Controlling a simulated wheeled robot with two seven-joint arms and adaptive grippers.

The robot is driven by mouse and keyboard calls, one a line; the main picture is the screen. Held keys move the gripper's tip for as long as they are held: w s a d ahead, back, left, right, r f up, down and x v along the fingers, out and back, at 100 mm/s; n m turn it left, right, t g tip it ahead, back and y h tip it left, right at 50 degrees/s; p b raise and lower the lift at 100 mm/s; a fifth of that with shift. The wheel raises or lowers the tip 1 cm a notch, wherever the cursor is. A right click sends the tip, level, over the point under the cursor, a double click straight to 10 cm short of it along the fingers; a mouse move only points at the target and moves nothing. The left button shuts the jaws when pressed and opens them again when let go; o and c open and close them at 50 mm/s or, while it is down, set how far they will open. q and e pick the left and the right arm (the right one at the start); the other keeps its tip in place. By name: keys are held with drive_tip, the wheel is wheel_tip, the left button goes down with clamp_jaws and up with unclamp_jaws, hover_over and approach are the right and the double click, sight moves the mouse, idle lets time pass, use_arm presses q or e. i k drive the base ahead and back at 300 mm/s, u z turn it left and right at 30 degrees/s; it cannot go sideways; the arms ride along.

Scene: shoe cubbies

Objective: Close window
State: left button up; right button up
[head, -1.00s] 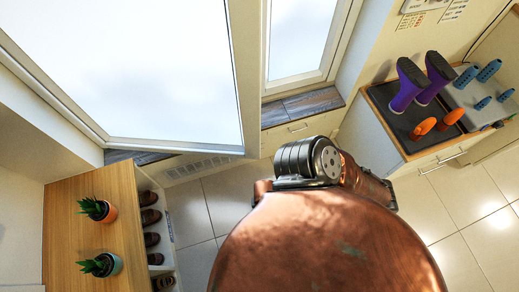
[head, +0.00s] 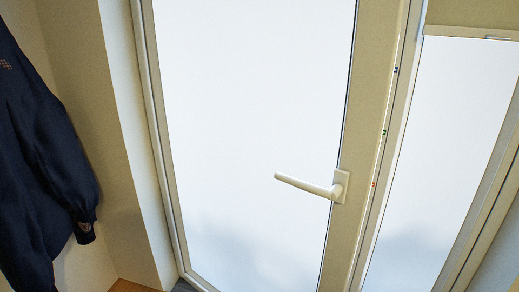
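The window sash (head: 372,110) fills the middle of the head view, with a pale frame around bright frosted-looking glass (head: 250,120). Its white handle (head: 310,186) sits on the right-hand stile and points left, nearly level. The sash's right edge shows a narrow strip with small coloured fittings, and the sash appears to stand ajar; the exact gap is hard to tell. Neither of my grippers is in view, and nothing touches the handle.
A narrower window pane (head: 440,140) is at the right, beyond the sash edge. A dark blue jacket (head: 40,150) hangs at the left beside the beige wall (head: 85,90). A bit of wooden surface (head: 130,286) shows at the bottom.

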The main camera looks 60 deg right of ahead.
sight(238, 94)
drive_tip(key=u, duration=0.45)
drive_tip(key=k, duration=0.15)
drive_tip(key=z, duration=1.15)
drive_tip(key=i, duration=0.3)
drive_tip(key=z, duration=0.1)
drive_tip(key=k, duration=0.4)
drive_tip(key=z, duration=0.35)
